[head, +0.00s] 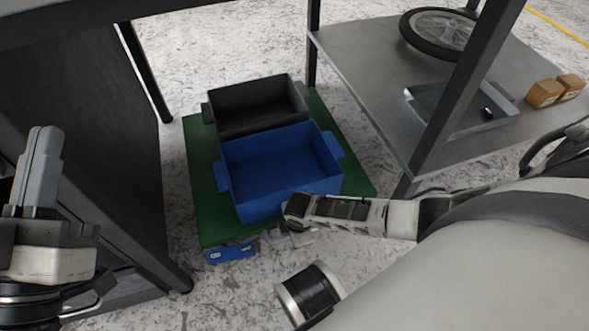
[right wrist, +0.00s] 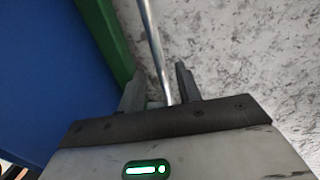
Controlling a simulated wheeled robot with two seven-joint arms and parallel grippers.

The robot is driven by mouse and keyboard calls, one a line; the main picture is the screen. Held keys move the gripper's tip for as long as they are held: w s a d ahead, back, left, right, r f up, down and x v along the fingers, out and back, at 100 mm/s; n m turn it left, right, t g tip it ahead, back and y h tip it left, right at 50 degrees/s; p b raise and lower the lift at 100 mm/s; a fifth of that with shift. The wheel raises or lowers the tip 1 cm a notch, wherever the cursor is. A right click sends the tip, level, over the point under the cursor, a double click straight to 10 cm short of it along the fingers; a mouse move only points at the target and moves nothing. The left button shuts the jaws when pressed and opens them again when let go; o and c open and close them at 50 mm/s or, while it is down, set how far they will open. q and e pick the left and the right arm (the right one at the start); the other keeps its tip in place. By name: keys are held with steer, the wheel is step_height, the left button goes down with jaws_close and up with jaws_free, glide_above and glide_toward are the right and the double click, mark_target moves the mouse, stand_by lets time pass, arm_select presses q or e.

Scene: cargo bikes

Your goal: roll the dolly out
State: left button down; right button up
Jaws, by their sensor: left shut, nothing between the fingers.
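The dolly is a green platform (head: 204,205) on the floor under the table, carrying a black crate (head: 232,131) and a blue crate (head: 229,154). In the right wrist view its green edge (right wrist: 113,45) runs beside a thin metal bar (right wrist: 151,40). My right gripper (right wrist: 158,85) has its fingers apart, with the bar passing between them; a firm grip does not show. In the head view my right forearm mostly hides this gripper at the dolly's near edge. My left gripper (head: 46,132) is shut and empty at the far left, away from the dolly.
A dark cabinet (head: 85,120) stands left of the dolly. Table legs flank the dolly. Speckled floor is free at its near side.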

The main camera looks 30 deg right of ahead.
steer(key=shift+w+f, duration=0.1)
steer(key=shift+f, duration=0.5)
arm_select(q)
steer(key=shift+s+r+m+h, duration=0.2)
steer(key=shift+r+m+h, duration=0.6)
steer(key=shift+m, duration=0.2)
arm_select(e)
jaws_close()
